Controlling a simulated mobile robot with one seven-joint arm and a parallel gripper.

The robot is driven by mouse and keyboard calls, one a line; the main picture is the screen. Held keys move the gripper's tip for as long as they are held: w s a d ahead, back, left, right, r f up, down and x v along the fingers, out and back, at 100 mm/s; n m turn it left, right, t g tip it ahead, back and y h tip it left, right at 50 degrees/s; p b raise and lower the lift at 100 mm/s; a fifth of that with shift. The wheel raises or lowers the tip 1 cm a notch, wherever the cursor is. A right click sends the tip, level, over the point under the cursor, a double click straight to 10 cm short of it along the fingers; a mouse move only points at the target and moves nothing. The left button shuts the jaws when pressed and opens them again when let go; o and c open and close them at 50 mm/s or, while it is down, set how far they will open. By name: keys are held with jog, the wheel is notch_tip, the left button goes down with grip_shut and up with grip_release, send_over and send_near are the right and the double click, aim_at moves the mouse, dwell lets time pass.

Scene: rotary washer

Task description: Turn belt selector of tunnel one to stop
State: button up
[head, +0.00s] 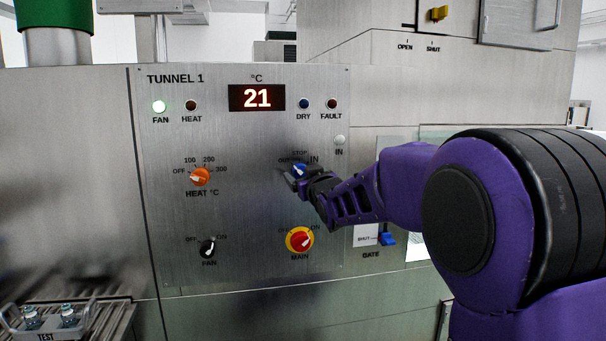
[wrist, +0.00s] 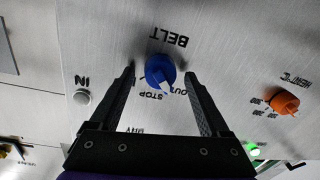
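The belt selector is a blue knob (head: 299,169) on the TUNNEL 1 panel, below the DRY lamp. In the wrist view, which is upside down, the blue knob (wrist: 157,68) sits under the word BELT. Its white pointer is on the side of the STOP and OUT labels and seems to aim between them, nearer OUT. My gripper (wrist: 161,76) is open, with one finger on each side of the knob and a visible gap on both sides. In the head view my gripper (head: 303,181) is at the knob and hides its lower part and the BELT label.
An orange heat knob (head: 200,176) is to the left. A black fan knob (head: 208,247) and a red and yellow main switch (head: 300,240) are below. A white IN button (head: 340,140) is at upper right. A blue gate lever (head: 387,239) lies below my forearm.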

grip_shut()
jog(key=shift+m+b, duration=0.3)
jog(key=shift+m, duration=0.1)
jog(key=shift+m+t+b, duration=0.3)
jog(key=shift+m+b, duration=1.35)
jog(key=shift+m, duration=2.45)
jog(key=shift+o, duration=0.2)
grip_release()
